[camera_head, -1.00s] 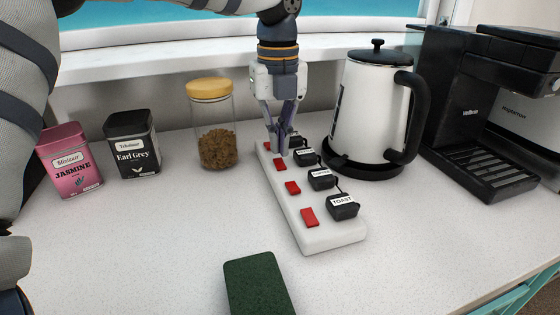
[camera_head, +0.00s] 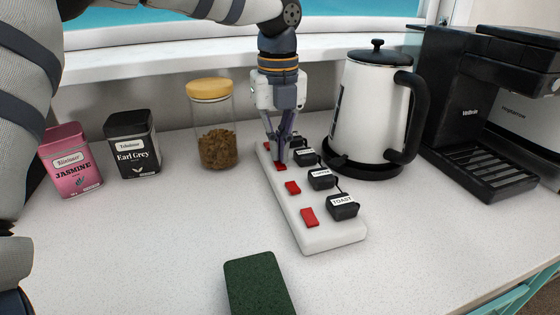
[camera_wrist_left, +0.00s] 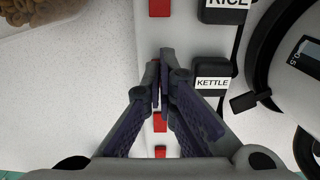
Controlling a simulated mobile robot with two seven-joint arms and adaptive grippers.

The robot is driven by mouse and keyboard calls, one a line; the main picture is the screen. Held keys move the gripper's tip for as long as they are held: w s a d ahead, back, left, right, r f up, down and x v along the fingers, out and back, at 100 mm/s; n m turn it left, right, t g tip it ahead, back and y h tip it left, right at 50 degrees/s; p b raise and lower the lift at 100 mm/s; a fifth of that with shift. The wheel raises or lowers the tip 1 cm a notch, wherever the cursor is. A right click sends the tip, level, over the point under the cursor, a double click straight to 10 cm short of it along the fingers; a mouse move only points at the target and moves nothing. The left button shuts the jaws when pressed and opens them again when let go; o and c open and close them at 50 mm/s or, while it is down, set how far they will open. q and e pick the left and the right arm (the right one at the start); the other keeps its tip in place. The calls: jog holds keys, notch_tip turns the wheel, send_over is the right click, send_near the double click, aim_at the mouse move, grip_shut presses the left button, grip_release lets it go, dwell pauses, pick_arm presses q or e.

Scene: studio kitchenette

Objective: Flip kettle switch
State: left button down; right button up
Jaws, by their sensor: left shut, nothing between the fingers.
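A white power strip (camera_head: 333,238) with a row of red switches lies on the counter, with black labelled plugs along its right side. The plug labelled KETTLE (camera_wrist_left: 212,83) shows in the left wrist view. My left gripper (camera_head: 281,160) is shut and empty, pointing down over the strip beside that plug. Its fingertips (camera_wrist_left: 161,52) cover the place level with the KETTLE label, so the kettle switch is mostly hidden; a red edge (camera_head: 281,168) shows under the fingertips in the head view. I cannot tell whether they touch it. My right gripper is not in view.
The white kettle (camera_head: 372,110) stands on its black base just right of the strip. A coffee machine (camera_head: 475,120) is farther right. A jar (camera_head: 216,130) and two tea tins (camera_head: 132,145) stand left. A green sponge (camera_head: 258,285) lies in front.

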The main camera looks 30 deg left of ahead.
pick_arm(q)
jog(key=shift+f, duration=0.4)
jog(key=shift+r+p, duration=0.45)
jog(key=shift+r, duration=3.1)
